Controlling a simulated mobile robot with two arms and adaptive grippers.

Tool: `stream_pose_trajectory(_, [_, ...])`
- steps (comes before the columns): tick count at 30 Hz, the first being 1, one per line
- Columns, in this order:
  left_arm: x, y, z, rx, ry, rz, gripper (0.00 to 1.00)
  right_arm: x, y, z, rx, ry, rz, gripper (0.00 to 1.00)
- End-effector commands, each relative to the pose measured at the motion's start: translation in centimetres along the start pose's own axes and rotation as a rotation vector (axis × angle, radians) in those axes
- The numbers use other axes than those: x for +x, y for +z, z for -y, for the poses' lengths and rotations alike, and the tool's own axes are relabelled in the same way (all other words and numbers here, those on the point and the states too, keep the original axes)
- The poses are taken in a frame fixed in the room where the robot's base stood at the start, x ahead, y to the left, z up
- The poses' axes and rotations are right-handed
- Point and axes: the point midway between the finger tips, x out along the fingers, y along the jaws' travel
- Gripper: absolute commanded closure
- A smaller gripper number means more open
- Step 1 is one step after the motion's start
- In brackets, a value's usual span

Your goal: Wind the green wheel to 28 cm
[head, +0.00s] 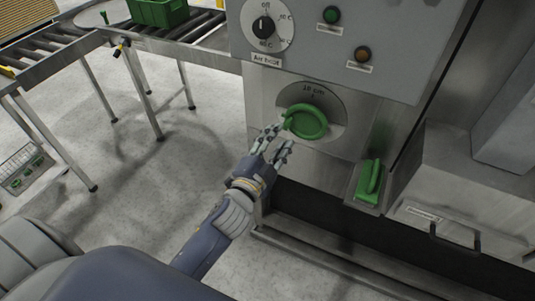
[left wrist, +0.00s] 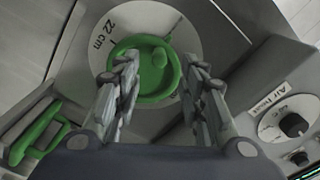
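The green wheel (head: 307,123) is a round dish-like handwheel with a small knob, set on a pale round plate on the steel machine front. It also shows in the left wrist view (left wrist: 146,92), where the plate reads "22 cm" beside a mark line. My left gripper (head: 281,138) is just below and left of the wheel. Its fingers are apart, and in the left wrist view the gripper (left wrist: 160,66) has the wheel's knob showing between them. Contact cannot be told. My right gripper is not in view.
An "Air heat" dial (head: 264,27) is above the wheel. A green button (head: 332,15) and an amber button (head: 362,54) are beside it. A green lever (head: 371,178) sits lower right. A roller conveyor with a green crate (head: 158,12) stands at the left.

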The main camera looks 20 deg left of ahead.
Motion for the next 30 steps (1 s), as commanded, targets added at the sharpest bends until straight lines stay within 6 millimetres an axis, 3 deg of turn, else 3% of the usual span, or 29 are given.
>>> stream_pose_trajectory(6, [-3.8, 0.0, 0.0, 0.000, 0.001, 0.001, 0.62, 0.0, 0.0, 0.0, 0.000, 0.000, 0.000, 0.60])
stream_pose_trajectory(12, [-5.7, -0.1, 0.0, -0.001, -0.001, -0.002, 0.62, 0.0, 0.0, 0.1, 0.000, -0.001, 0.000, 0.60])
stream_pose_trajectory(30, [-6.3, -0.1, 0.1, 0.001, -0.002, -0.003, 0.62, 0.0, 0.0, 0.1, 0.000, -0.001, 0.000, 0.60])
